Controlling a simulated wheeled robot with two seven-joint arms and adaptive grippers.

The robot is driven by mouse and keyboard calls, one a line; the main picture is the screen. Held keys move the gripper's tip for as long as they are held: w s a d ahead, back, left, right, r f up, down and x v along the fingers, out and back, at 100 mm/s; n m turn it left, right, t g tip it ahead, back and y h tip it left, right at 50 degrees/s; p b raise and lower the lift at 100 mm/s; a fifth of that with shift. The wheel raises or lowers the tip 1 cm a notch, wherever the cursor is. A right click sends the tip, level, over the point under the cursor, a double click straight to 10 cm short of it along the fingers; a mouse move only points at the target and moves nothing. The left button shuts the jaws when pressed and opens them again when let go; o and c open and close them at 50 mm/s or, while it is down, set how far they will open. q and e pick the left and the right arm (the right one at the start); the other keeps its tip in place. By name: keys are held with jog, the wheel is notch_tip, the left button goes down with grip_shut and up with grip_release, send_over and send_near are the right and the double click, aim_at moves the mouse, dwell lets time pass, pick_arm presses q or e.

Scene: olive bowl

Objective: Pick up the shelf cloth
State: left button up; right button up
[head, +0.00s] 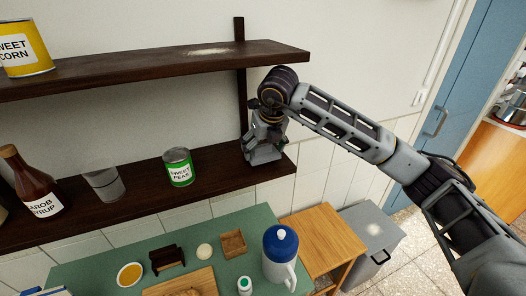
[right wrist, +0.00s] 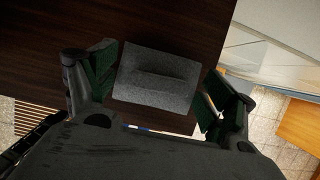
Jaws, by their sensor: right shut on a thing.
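The shelf cloth (right wrist: 158,78) is a grey folded piece with a raised ridge across its middle, seen in the right wrist view against the dark wood of the lower shelf (head: 130,212). My right gripper (right wrist: 160,90) has a green-padded finger on each side of it and is shut on it. In the head view my right gripper (head: 264,152) points down at the right end of the lower shelf and largely hides the cloth there. I cannot tell whether the cloth still touches the shelf. My left gripper is not in view.
A sweet peas can (head: 179,168), a clear glass (head: 104,184) and a syrup bottle (head: 32,184) stand left on the same shelf. The upper shelf (head: 150,66) holds a sweet corn can (head: 22,48). Below, a green table (head: 120,255) carries a blue-lidded jug (head: 280,255).

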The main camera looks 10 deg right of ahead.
jog(key=s+d+b, duration=0.1)
jog(key=s+b, duration=0.1)
jog(key=s, duration=0.7)
jog(key=s+d+b, duration=0.2)
jog(key=s, duration=0.6)
jog(key=shift+s+d+b, duration=0.25)
jog(key=shift+s+b, duration=0.1)
jog(key=shift+b, duration=0.05)
jog(key=shift+r, duration=0.1)
jog(key=o, duration=0.3)
jog(key=shift+c, duration=0.9)
